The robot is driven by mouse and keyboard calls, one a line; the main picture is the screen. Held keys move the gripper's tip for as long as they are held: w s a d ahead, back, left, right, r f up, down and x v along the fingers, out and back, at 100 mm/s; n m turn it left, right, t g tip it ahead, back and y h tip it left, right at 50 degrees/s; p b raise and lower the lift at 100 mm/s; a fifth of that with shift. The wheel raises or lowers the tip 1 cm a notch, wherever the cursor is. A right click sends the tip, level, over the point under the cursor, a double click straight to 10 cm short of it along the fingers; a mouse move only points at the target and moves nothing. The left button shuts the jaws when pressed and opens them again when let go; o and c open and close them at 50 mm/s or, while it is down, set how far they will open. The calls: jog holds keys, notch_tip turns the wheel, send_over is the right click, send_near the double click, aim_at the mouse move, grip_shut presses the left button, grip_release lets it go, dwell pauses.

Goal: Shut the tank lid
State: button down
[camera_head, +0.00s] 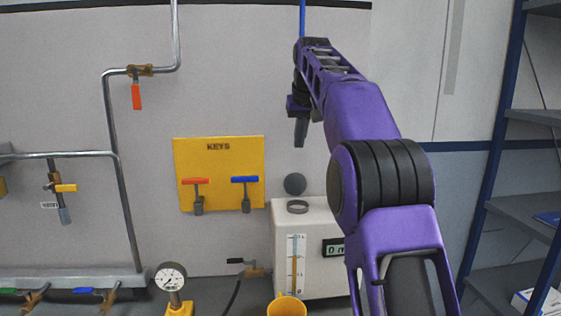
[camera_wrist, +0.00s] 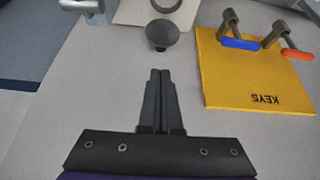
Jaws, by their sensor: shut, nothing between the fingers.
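The white tank (camera_head: 308,222) stands against the wall, with a level scale and a small display on its front. Its round dark lid (camera_head: 294,184) stands up open behind the grey filler ring (camera_head: 297,207) on top. In the wrist view the lid (camera_wrist: 162,34) shows as a dark disc just beyond my fingertips, with part of the ring (camera_wrist: 166,4) at the top edge. My gripper (camera_head: 300,143) is above the lid, pointing down, apart from it. In the wrist view my gripper (camera_wrist: 160,74) has its fingers together, with nothing between them.
A yellow KEYS board (camera_head: 219,160) with red and blue handled keys hangs left of the tank. A yellow cup (camera_head: 286,305) stands in front of the tank, and a gauge (camera_head: 172,280) to its left. Pipes run along the left wall; shelves (camera_head: 520,200) stand at right.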

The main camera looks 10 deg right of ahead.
aim_at(297, 178)
jog(key=x, duration=1)
jog(key=shift+w+d+f, duration=0.15)
jog(key=shift+d+f, duration=0.1)
jog(key=shift+f+b, duration=0.2)
jog(key=shift+b, duration=0.4)
